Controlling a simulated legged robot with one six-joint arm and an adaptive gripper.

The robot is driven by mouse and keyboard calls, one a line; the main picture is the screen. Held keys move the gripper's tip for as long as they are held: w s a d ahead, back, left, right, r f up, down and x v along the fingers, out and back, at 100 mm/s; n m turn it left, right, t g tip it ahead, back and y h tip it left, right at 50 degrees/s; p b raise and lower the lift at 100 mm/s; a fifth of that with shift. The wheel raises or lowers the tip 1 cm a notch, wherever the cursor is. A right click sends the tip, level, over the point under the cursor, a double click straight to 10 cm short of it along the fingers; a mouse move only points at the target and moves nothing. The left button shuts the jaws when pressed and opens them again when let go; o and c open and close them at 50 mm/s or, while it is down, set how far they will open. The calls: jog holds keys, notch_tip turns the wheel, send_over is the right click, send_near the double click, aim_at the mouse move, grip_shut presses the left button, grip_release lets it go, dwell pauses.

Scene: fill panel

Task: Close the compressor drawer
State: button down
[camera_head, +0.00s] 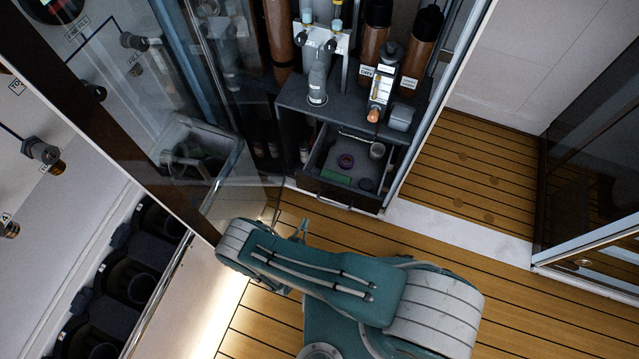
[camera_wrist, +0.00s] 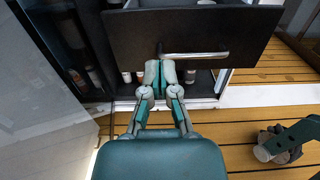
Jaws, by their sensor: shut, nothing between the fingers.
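The compressor drawer (camera_head: 340,192) stands open below a dark shelf in the head view. A purple ring, a green block and a small dark round thing lie inside it. In the wrist view its dark front (camera_wrist: 215,32) fills the top, with a silver bar handle (camera_wrist: 197,54) near its lower edge. My gripper (camera_wrist: 160,70) is shut and empty. Its fingertips show at the lower edge of the drawer front, by the handle's left end. I cannot tell whether they touch it.
A glass door (camera_head: 205,110) stands open left of the cabinet. Bottles and a grey fitting stand on the shelf (camera_head: 345,112) above the drawer. The wooden floor (camera_head: 470,180) to the right is clear. Small bottles (camera_wrist: 133,77) stand under the drawer.

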aim_at(322, 182)
jog(key=x, duration=1.4)
